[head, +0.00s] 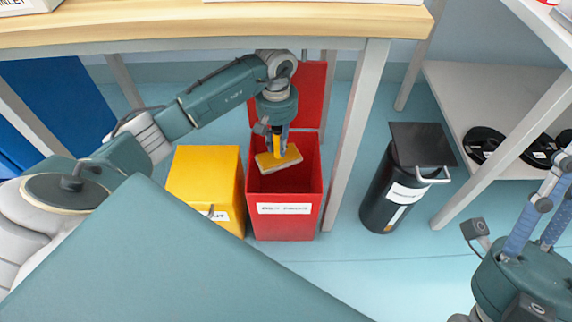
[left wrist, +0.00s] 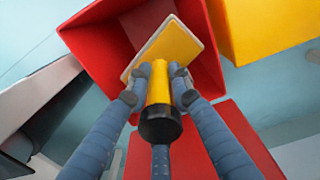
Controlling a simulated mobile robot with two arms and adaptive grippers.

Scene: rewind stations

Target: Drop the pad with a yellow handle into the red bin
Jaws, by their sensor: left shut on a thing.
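The pad with a yellow handle (head: 279,160) has a yellow top and a pale underside. My left gripper (head: 278,142) is shut on its handle and holds the pad over the open mouth of the red bin (head: 285,222). In the left wrist view the fingers (left wrist: 160,85) close around the yellow, black-ended handle (left wrist: 159,115), and the pad plate (left wrist: 168,48) lies over the bin opening (left wrist: 97,55). The bin's lid stands open behind it. My right gripper (head: 545,225) is at the lower right, only partly in the picture, and whether it is open cannot be told.
A yellow bin (head: 208,180) stands shut just left of the red one. A black bin (head: 385,205) with a flat lid stands to the right, past a table leg (head: 355,130). A wooden-topped table (head: 210,25) spans above. A shelf with black reels (head: 485,145) is at the right.

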